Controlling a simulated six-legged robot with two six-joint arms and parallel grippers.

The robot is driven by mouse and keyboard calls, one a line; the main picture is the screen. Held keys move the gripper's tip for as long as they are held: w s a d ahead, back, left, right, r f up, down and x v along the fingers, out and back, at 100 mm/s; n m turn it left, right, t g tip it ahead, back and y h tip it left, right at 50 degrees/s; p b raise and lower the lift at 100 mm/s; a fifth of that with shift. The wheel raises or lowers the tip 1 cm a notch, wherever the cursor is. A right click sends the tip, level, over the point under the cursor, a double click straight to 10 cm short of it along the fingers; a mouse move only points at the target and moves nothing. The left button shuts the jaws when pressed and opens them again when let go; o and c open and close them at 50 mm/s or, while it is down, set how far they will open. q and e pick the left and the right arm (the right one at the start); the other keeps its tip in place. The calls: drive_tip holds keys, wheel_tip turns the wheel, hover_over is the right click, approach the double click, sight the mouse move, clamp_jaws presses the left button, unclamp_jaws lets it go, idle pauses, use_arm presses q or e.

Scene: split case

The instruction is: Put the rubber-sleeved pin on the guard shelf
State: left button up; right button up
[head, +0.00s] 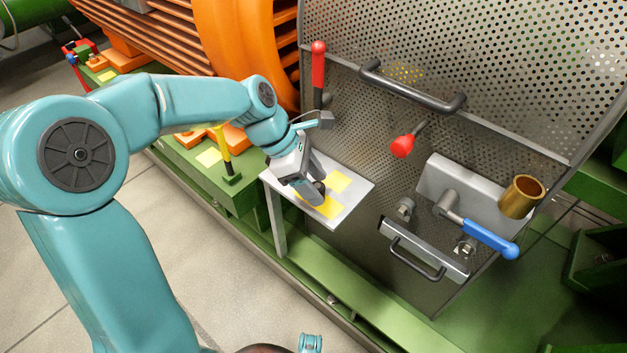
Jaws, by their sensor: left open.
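The guard shelf (358,187) is a small pale grey plate with yellow patches, standing out from the perforated guard on a leg. My left gripper (317,193) reaches down over the shelf, with its fingertips close to the plate and a yellow patch. Its jaws are open. A small dark rounded thing (320,186) shows at the fingertips; it may be the rubber-sleeved pin. The gripper partly hides it, so I cannot tell whether it touches the shelf.
The perforated guard (500,75) rises behind the shelf, with a dark handle (412,90), a red-gripped lever (318,68) and a red knob (403,146). Right of the shelf are a drawer-like grey bracket (425,250), a blue-handled valve (488,238) and a brass cup (521,197).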

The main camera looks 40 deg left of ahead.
use_arm(q)
drive_tip(key=p+v, duration=0.4)
drive_tip(key=v, duration=0.8)
drive_tip(key=shift+a, duration=0.1)
